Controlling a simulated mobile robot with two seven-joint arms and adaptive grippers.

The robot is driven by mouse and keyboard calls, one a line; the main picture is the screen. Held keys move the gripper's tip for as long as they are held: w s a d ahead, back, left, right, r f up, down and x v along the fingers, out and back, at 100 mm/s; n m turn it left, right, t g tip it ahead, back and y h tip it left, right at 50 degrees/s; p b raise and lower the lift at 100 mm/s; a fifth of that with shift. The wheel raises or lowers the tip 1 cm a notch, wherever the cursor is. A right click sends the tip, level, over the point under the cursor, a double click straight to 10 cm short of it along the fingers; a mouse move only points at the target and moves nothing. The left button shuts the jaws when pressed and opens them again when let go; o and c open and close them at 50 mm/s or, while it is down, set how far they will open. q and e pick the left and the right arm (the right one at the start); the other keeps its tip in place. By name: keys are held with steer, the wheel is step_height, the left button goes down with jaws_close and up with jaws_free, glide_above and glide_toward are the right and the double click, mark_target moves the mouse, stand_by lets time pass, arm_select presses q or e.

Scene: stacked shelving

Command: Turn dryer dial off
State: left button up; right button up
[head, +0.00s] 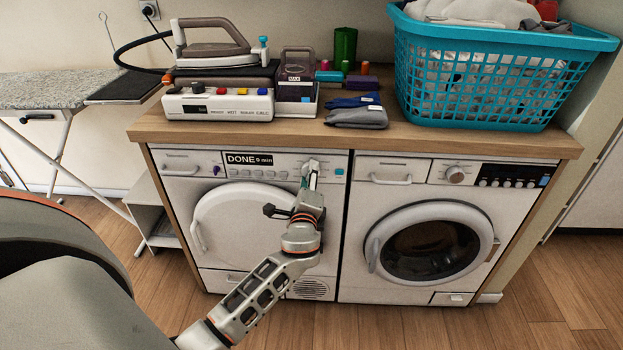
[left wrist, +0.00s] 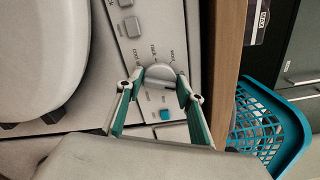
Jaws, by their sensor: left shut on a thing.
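The dryer (head: 240,222) is the white machine on the left, and its panel display (head: 249,159) reads "DONE 0 min". My left gripper (head: 310,174) is at the right part of that panel, largely covering the dial in the head view. In the left wrist view, the round pale dial (left wrist: 159,73) sits between the two fingertips, and my left gripper (left wrist: 159,88) is shut on it. Printed labels surround the dial, partly readable. My right gripper is in neither view.
A washer (head: 430,235) stands to the right of the dryer. The wooden countertop (head: 440,141) above holds an iron station (head: 218,104), folded cloths (head: 357,118) and a teal laundry basket (head: 480,75). An ironing board (head: 55,90) is at the left. A teal button (left wrist: 166,115) is close to the dial.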

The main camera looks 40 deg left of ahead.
arm_select(q)
steer(key=shift+f+n+b, duration=0.2)
steer(key=shift+n+b, duration=0.7)
steer(key=shift+n, duration=1.3)
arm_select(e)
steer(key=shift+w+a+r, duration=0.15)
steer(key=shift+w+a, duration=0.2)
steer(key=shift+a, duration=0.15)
arm_select(q)
steer(key=shift+r, duration=0.1)
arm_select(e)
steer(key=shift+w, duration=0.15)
arm_select(q)
steer(key=o, duration=1.1)
steer(key=shift+c, duration=0.2)
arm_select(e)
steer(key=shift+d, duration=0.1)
arm_select(q)
steer(key=shift+s, duration=0.1)
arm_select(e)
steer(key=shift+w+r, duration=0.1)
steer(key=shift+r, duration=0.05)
arm_select(q)
steer(key=v, duration=1.2)
